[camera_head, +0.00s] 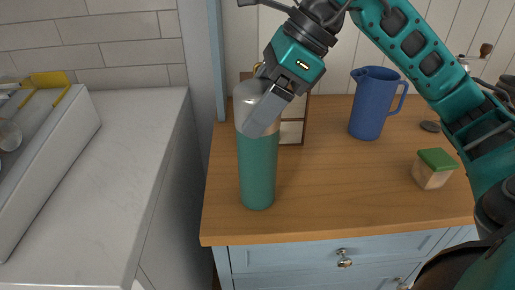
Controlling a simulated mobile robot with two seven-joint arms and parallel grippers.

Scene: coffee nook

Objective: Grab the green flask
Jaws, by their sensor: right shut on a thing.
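The green flask (258,170) is tall, with a green body and a grey upper part. It is upright over the left part of the wooden countertop (325,190), near the left edge. My right gripper (258,112) reaches in from the upper right and is shut on the flask's grey upper part. One finger covers part of the flask's neck; the other finger is hidden. I cannot tell whether the flask's base touches the wood. My left gripper is not in view.
A blue pitcher (371,106) stands behind and right of the flask. A green-topped block (434,169) sits at the right. A wooden frame (292,125) stands close behind the flask. A white tray (45,150) lies on the left counter (140,150).

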